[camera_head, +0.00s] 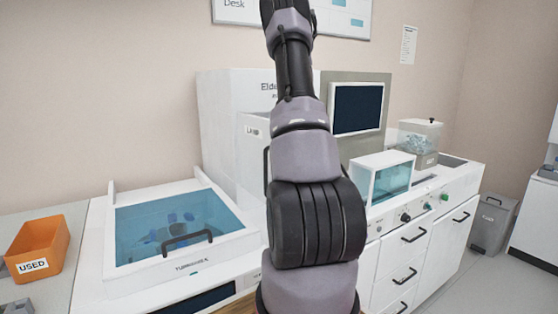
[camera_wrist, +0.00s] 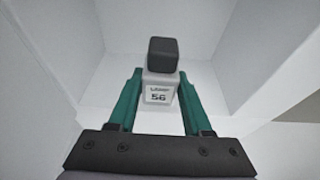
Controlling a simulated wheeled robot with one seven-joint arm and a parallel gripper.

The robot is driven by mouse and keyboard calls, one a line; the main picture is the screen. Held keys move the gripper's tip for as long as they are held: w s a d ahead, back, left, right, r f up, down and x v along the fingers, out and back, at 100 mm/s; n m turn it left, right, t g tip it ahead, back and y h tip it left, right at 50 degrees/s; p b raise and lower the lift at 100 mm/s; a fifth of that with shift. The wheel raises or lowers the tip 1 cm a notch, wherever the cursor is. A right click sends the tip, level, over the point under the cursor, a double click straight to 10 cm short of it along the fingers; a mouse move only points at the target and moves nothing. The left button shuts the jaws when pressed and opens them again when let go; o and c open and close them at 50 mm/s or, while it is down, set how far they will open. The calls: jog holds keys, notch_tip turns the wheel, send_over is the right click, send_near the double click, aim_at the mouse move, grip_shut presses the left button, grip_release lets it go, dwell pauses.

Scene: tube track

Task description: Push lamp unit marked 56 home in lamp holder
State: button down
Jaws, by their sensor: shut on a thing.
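In the wrist view my gripper (camera_wrist: 160,92) has its two green fingers shut on the lamp unit (camera_wrist: 159,88). The unit has a pale body with a label reading 56 and a dark grey block at its far end. White walls surround it, as of a white compartment. I cannot make out the lamp holder itself, nor whether the unit touches it. In the head view my arm reaches up and away in front of a white cabinet with a LAMP label; the gripper and unit do not show there.
A clear-lidded machine (camera_head: 165,225) stands at the left, with an orange bin marked USED (camera_head: 38,250) beside it. A dark screen (camera_head: 357,108), a small glass-fronted box (camera_head: 383,177) and a clear container (camera_head: 418,140) stand to the right. White walls lie close around my gripper.

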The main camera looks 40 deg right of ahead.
jog(key=w, duration=0.6)
jog(key=shift+w+d, duration=0.15)
jog(key=shift+w, duration=0.15)
jog(key=shift+f, duration=0.75)
jog(key=shift+s+f, duration=0.1)
jog(key=shift+f, duration=0.9)
dwell(1.6)
jog(key=shift+c, duration=1.3)
grip_release()
jog(key=shift+s, duration=0.1)
jog(key=v, duration=1)
jog(key=shift+s, duration=0.25)
